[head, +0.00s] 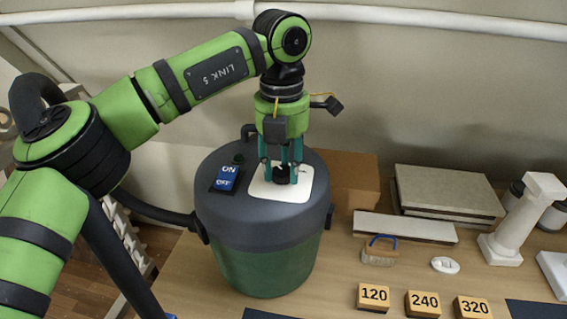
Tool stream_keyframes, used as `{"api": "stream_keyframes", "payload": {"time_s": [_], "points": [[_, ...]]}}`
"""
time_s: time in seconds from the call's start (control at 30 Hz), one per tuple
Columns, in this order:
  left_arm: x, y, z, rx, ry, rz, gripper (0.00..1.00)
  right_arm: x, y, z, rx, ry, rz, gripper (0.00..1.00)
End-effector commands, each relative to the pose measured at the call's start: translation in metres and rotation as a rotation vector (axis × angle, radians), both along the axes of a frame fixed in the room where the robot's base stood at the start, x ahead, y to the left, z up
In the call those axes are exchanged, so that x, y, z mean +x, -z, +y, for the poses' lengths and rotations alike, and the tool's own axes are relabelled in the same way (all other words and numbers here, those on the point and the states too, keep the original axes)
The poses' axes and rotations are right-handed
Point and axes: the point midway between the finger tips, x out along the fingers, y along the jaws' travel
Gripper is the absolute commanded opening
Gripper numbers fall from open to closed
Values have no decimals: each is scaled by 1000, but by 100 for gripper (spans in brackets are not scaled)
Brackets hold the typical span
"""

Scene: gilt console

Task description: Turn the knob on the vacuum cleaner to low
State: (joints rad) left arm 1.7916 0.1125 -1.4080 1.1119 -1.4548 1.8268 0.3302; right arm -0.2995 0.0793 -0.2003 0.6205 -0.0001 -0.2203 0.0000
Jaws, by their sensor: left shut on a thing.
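The vacuum cleaner (265,260) stands upright on the wooden table, with a dark grey lid over a green body. A white panel (302,188) on its lid carries a small black knob (281,176). My left gripper (281,178) points straight down from above and is shut on the knob. Its fingers cover part of the knob, and no setting marks can be read. A blue ON/OFF switch (227,178) sits on the lid left of the panel. My right gripper is not in view.
Wooden blocks marked 120 (374,296), 240 (423,303) and 320 (472,307) lie at the front right. A wall is close behind.

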Motion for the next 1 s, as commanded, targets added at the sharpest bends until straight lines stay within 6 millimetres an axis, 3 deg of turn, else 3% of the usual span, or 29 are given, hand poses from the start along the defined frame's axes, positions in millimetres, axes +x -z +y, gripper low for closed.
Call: {"api": "stream_keyframes", "payload": {"time_s": [0.03, 0.07, 0.1, 0.13, 0.57, 1.0], "points": [[-4, 6, 2, 13, 4, 20, 5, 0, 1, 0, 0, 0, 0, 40], [-4, 6, 2, 13, 4, 20, 42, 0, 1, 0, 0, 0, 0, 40], [-4, 6, 2, 13, 4, 20, 57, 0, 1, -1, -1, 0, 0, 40], [-4, 6, 2, 13, 4, 19, 61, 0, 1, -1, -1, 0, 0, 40], [-1, -6, 1, 6, 2, 5, 61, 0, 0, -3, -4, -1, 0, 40], [-3, -93, 1, 7, 0, 8, 61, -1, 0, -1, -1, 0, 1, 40]]}}
